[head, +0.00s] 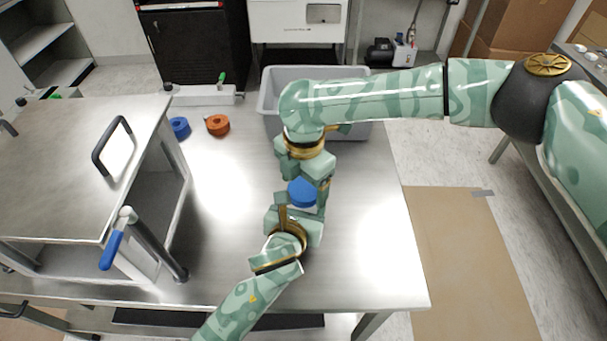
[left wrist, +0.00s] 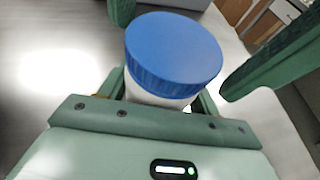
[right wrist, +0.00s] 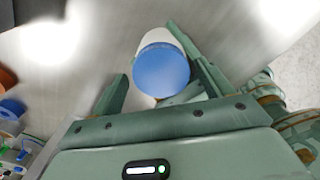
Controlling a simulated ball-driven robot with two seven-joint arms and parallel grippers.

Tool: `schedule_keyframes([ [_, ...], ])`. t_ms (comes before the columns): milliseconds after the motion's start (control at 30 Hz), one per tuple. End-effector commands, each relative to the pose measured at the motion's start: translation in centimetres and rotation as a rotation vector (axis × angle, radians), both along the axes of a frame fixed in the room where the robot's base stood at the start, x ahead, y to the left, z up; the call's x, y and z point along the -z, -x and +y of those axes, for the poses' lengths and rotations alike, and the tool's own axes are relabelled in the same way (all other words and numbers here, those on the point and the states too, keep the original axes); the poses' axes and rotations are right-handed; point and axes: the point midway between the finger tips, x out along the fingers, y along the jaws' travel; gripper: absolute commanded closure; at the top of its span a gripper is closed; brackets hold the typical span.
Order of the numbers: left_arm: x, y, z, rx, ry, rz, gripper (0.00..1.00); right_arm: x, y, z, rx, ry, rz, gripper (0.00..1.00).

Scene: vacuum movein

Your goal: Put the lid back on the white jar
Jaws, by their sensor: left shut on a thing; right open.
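The white jar (left wrist: 150,97) stands out in the left wrist view with the blue lid (left wrist: 173,50) on its top. The lid looks seated, but I cannot tell whether it is tight. In the head view the lid (head: 302,193) shows between my two grippers, and the jar body is mostly hidden. My left gripper (head: 299,210) is shut on the jar from the near side. My right gripper (head: 308,182) is open, reaching in from the far side, its fingers apart on either side of the lid. The right wrist view shows the lid (right wrist: 162,70) between those fingers.
A blue ring-shaped piece (head: 179,127) and an orange one (head: 217,125) lie on the steel table (head: 225,185). A grey tub (head: 270,98) stands at the back, under my right arm. A steel box with handles (head: 75,160) fills the left side. The table's right part is clear.

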Motion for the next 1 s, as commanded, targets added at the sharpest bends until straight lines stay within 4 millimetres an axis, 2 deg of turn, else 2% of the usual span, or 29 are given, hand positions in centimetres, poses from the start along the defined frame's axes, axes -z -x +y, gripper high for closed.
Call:
schedule_keyframes([
  [200, 0.07, 0.01, 0.01, 0.0, -0.001, 0.001, 1.0, 0.02, 0.01, 0.01, 0.0, 0.0, 0.0, 0.21],
  [233, 0.07, 0.01, 0.02, -0.001, -0.002, 0.001, 1.0, 0.02, 0.01, 0.01, 0.0, 0.0, 0.0, 0.27],
  [367, 0.06, 0.02, 0.02, 0.0, -0.001, 0.001, 1.0, 0.0, 0.0, 0.01, 0.0, 0.0, 0.0, 0.63],
  [400, 0.06, 0.03, 0.01, 0.0, -0.001, 0.001, 1.0, -0.01, -0.01, 0.02, 0.0, 0.0, 0.0, 0.67],
  [567, 0.06, 0.04, -0.02, 0.0, -0.001, 0.001, 1.0, -0.02, -0.01, 0.03, 0.011, -0.001, -0.001, 0.68],
  [800, 0.06, 0.06, -0.06, 0.001, -0.001, 0.001, 1.0, -0.04, -0.04, 0.04, 0.275, -0.002, 0.001, 0.68],
  [1000, 0.07, 0.07, -0.08, 0.002, 0.0, 0.001, 1.0, -0.07, -0.08, 0.04, 0.286, -0.002, -0.001, 0.68],
])
